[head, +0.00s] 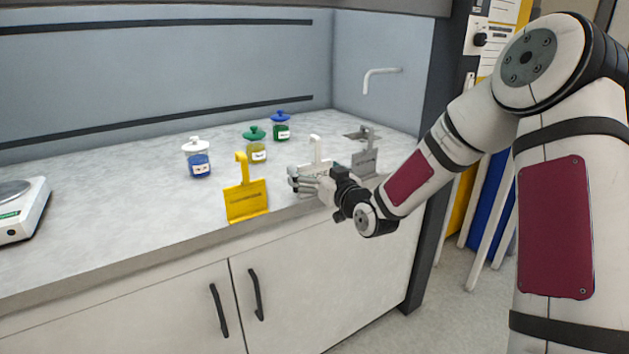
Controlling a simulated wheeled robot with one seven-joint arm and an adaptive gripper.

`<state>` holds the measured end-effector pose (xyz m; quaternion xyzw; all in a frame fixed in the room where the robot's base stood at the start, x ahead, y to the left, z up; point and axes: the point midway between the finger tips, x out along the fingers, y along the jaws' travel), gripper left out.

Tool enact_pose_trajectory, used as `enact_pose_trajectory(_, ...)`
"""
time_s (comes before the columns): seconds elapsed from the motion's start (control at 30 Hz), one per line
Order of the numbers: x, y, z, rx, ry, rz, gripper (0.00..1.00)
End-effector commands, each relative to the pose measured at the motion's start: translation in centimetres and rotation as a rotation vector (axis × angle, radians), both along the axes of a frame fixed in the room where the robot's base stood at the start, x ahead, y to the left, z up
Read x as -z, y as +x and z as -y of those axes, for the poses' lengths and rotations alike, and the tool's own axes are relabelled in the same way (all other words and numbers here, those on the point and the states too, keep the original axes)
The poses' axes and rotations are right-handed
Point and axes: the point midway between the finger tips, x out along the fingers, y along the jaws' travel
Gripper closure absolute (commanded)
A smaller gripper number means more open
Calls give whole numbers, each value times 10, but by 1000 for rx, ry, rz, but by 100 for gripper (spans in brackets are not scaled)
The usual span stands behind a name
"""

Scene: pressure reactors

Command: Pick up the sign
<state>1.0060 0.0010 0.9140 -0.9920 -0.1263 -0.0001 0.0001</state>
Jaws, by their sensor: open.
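Three signs with hooked uprights stand along the front of the counter. The yellow sign (246,201) is at the left, near the counter's front edge. The white sign (317,146) is in the middle, its lower part hidden behind my gripper. The grey sign (364,162) is at the right, near the small sink, partly behind my wrist. My gripper (294,180) is open and reaches over the counter's front edge from the right. Its fingers point left, between the yellow sign and the white sign. I see nothing held; whether a finger touches the white sign, I cannot tell.
Behind the signs stand jars with a white lid (197,158), a dark green lid (256,145) and a blue lid (281,126). A balance (22,212) sits at the far left. A tap (382,72) juts from the wall. The counter's left middle is clear.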

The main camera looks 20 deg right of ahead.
Motion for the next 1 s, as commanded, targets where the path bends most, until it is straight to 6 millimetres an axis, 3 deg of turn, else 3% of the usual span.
enact_pose_trajectory(0.2,0,1,-1,0,0,-1,0)
enact_pose_trajectory(0.43,0,1,0,0,0,0,49)
enact_pose_trajectory(0.77,-1,1,0,0,-1,0,54)
enact_pose_trajectory(1.0,-16,0,-1,-1,-2,3,54)
